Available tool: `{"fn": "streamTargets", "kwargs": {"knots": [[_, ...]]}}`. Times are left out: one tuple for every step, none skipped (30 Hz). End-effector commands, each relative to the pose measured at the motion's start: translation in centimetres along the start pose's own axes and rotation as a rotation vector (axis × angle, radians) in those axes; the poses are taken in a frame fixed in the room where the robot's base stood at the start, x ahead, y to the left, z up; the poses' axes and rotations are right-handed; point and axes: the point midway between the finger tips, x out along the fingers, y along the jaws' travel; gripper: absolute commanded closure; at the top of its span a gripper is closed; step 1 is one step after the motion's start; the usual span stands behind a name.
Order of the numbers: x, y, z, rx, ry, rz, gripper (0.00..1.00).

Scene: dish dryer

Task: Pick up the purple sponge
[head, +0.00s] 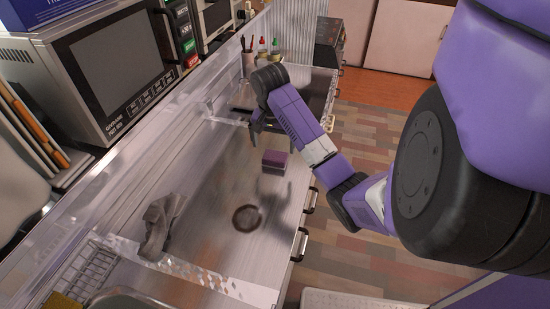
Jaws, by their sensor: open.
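The purple sponge (275,159) is a small block lying on the metal counter (225,180), right of its middle. It looks purple on top with a darker lower side. My gripper (266,126) hangs over the counter behind the sponge, a little farther from the front of the picture. Its fingers point down and are open, with nothing seen between them. The gripper and sponge look apart; the exact height of the fingers above the counter is hard to tell.
A grey cloth (160,226) lies on the counter at the left. A dark round object or mark (247,218) is in the middle. A microwave (110,70) stands at the back left. Bottles (268,48) stand at the far end. A wire rack (85,270) is at lower left.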

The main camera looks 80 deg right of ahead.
Motion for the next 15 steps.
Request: {"fn": "streamTargets", "kwargs": {"knots": [[0.3, 0.3, -0.1, 0.006, -0.003, 0.01, 0.0], [0.5, 0.5, -0.1, 0.007, -0.005, 0.013, 0.0], [0.9, 0.5, -0.1, 0.008, -0.006, 0.014, 0.0], [1.2, 0.5, -0.1, 0.008, -0.006, 0.014, 0.0], [1.5, 0.5, -0.1, 0.007, -0.006, 0.014, 0.0], [1.9, 0.4, -0.1, 0.007, -0.006, 0.013, 0.0], [2.2, 0.4, -0.1, 0.007, -0.006, 0.013, 0.0], [2.4, 0.4, -0.1, 0.007, -0.005, 0.012, 0.0], [2.6, 0.4, -0.1, 0.007, -0.005, 0.012, 0.0], [2.7, 0.4, -0.1, 0.007, -0.005, 0.012, 0.0], [2.8, 0.4, -0.2, 0.007, -0.006, 0.013, 0.0], [3.1, 0.4, -0.2, 0.007, -0.006, 0.013, 0.0], [3.3, 0.4, -0.3, 0.006, -0.006, 0.013, 0.0], [3.7, 0.4, -0.3, 0.006, -0.006, 0.013, 0.0], [4.2, 0.4, -0.5, 0.007, -0.006, 0.015, 0.0]]}}
